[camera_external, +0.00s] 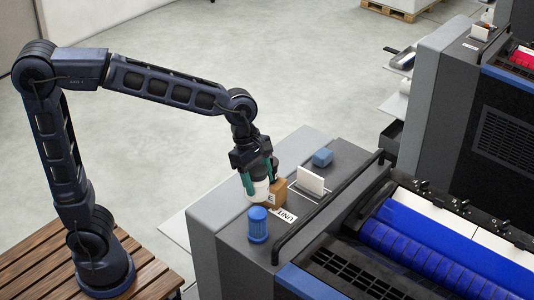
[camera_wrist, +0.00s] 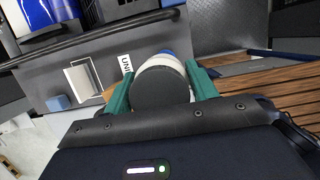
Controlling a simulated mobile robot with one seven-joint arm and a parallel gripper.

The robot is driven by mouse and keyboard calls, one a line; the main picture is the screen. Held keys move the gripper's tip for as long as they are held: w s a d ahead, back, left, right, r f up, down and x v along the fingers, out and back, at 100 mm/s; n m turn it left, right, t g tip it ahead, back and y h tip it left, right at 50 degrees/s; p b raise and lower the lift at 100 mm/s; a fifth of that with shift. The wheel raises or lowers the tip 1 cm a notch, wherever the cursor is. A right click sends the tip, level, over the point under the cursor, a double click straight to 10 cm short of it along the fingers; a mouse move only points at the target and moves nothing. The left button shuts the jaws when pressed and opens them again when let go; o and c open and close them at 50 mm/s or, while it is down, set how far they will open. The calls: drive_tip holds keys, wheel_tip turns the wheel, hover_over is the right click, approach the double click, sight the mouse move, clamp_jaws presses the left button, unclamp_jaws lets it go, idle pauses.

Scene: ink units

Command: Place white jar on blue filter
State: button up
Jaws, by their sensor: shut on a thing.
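My gripper (camera_external: 260,183) is shut on the white jar (camera_external: 259,192), with one green finger on each side of it. In the wrist view the jar shows its dark round end (camera_wrist: 161,88) toward the camera and a white rim (camera_wrist: 166,63) beyond. The blue filter (camera_external: 258,226) is a ribbed upright cylinder on the grey top of the machine. In the external view the jar is just above it in the picture, a little behind it. A sliver of blue filter (camera_wrist: 167,52) shows past the jar in the wrist view; the jar hides the rest.
A brown box (camera_external: 278,194) is close beside the jar on the right. A white card (camera_external: 310,181), a blue block (camera_external: 323,157) and a "UNIT" label (camera_external: 286,214) are on the machine top. A dark rail (camera_external: 325,212) runs along its right side.

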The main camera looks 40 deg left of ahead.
sight(258, 196)
drive_tip(key=shift+f, duration=2.95)
drive_tip(key=shift+f, duration=0.2)
drive_tip(key=o, duration=1.1)
drive_tip(key=shift+c, duration=0.2)
drive_tip(key=shift+r, duration=0.1)
